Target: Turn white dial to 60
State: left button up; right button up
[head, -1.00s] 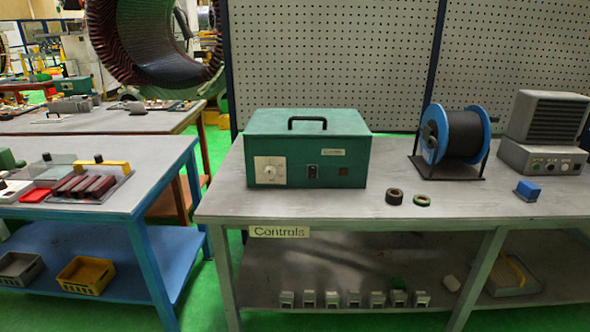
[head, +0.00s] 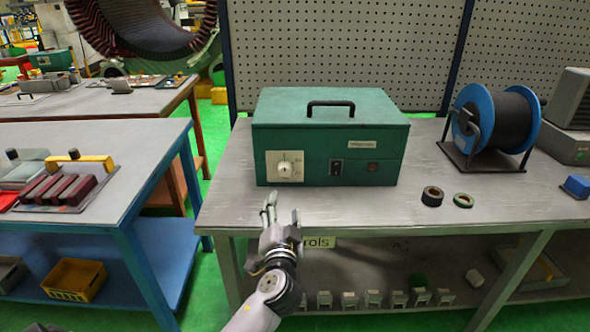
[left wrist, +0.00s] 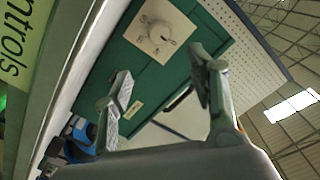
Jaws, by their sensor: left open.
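The white dial (head: 284,170) sits on a pale square plate at the left of the front face of the green box (head: 330,140). It also shows in the left wrist view (left wrist: 160,34), beyond and above the fingers; its exact setting is too small to read. My left gripper (head: 281,212) is open and empty at the front edge of the bench, in front of and below the dial, apart from it. In the left wrist view its two fingers (left wrist: 165,85) are spread wide with the green box behind them. My right gripper is not in view.
A black switch (head: 336,168) is right of the dial. The box stands on a grey bench (head: 480,212) with two rings (head: 432,196) and a blue cable reel (head: 490,125) to the right. A blue table (head: 120,190) stands left. The bench top before the box is clear.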

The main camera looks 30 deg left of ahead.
pick_arm(q)
send_near(285, 173)
jog(key=b+x, duration=0.2)
jog(key=x, duration=0.7)
jog(key=shift+w+a+r, duration=0.1)
jog(key=shift+w+a, duration=0.1)
jog(key=shift+w, duration=0.1)
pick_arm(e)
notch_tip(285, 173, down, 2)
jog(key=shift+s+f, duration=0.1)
pick_arm(q)
jog(key=c, duration=1.1)
jog(key=shift+c, duration=0.2)
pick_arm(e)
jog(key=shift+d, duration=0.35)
